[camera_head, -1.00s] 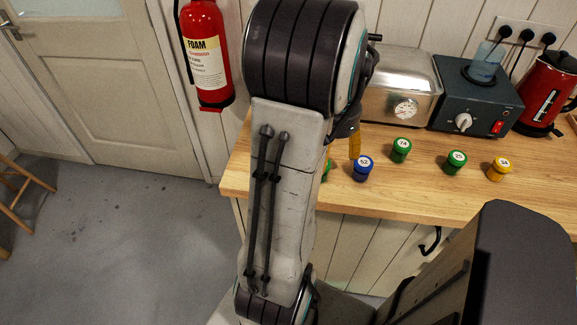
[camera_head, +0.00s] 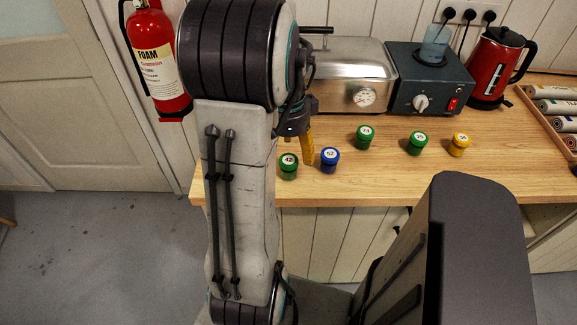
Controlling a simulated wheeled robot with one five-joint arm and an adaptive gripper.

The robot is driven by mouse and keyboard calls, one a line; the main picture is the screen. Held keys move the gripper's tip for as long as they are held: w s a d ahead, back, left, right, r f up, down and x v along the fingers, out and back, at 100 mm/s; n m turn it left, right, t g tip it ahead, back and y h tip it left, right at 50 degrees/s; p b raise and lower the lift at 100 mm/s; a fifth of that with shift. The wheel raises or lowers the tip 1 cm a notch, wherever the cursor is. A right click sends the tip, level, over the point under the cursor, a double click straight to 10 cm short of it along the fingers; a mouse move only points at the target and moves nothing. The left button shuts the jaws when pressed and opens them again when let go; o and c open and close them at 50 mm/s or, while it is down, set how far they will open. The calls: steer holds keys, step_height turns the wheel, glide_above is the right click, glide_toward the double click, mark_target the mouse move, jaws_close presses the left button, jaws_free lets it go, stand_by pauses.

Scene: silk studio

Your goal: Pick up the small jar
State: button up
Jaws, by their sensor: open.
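Several small jars with numbered lids stand upright on the wooden counter (camera_head: 390,185). A green jar marked 42 (camera_head: 289,167) is just right of my arm, with a blue jar marked 52 (camera_head: 330,160) beside it. Farther right are a green jar (camera_head: 365,137), another green jar (camera_head: 417,143) and a yellow jar (camera_head: 459,144). My gripper (camera_head: 300,158) points down behind and between the green 42 and blue jars. One yellow finger shows clearly; the other is mostly hidden by my arm. It is open, with nothing seen between its fingers.
A steel box with a dial (camera_head: 345,75), a dark hotplate unit (camera_head: 428,80) and a red kettle (camera_head: 494,68) line the back. A tray of rolls (camera_head: 545,118) is at the right. A fire extinguisher (camera_head: 155,62) hangs at left.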

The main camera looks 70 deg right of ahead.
mark_target(289, 160)
steer(key=shift+f, duration=2.8)
steer(key=shift+c, duration=0.3)
steer(key=c, duration=1.3)
steer(key=shift+o, duration=0.2)
steer(key=shift+r, duration=0.1)
